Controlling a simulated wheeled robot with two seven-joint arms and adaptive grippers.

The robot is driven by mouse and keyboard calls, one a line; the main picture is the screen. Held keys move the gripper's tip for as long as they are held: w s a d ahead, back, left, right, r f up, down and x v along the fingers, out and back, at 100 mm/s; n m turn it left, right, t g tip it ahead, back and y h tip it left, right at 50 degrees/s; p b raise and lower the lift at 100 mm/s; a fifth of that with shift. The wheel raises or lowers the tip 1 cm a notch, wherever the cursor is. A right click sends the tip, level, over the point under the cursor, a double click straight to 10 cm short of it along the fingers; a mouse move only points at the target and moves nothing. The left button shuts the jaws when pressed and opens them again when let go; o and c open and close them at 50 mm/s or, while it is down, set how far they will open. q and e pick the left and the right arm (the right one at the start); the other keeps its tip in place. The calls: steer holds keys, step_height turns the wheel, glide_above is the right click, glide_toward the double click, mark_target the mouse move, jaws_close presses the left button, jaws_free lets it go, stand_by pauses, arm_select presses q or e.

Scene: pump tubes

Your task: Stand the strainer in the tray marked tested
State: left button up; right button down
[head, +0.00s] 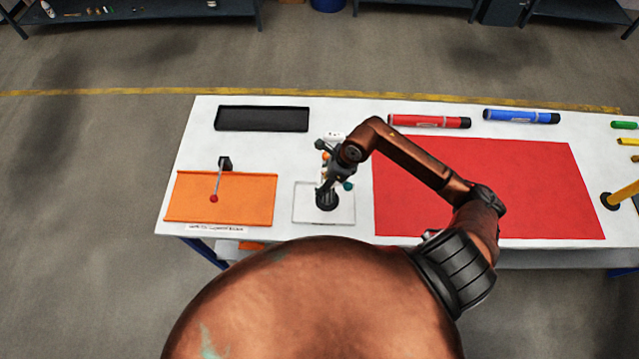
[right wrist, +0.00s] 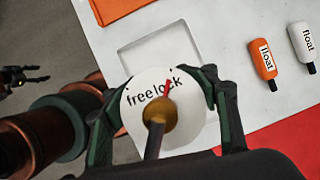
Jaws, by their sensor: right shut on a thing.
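My right gripper (head: 327,187) is over the white tray (head: 300,215), at the left half of the table. In the right wrist view its two fingers are closed on opposite sides of a white disc (right wrist: 188,105) marked "free lock", with a brass knob and red pointer. In the head view a dark round piece (head: 326,200) shows below the gripper, above or on the tray. I cannot tell whether this is the strainer. No "tested" mark is readable. My left gripper (right wrist: 40,74) shows small in the right wrist view, off the table, with its fingers apart and empty.
An orange tray (head: 245,205) lies left, with a red-tipped lever and an unreadable label. A black tray (head: 262,119) is behind. A red mat (head: 480,185) lies right, with red (head: 428,121) and blue (head: 520,116) tubes behind.

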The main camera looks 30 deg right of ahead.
mark_target(330, 201)
steer(key=shift+w+a+f, duration=0.15)
steer(key=shift+w+f, duration=0.2)
step_height(330, 201, down, 3)
steer(key=shift+w+a+r+p, duration=0.1)
steer(key=shift+p, duration=0.65)
steer(key=shift+f, duration=0.35)
steer(key=c, duration=0.8)
jaws_free()
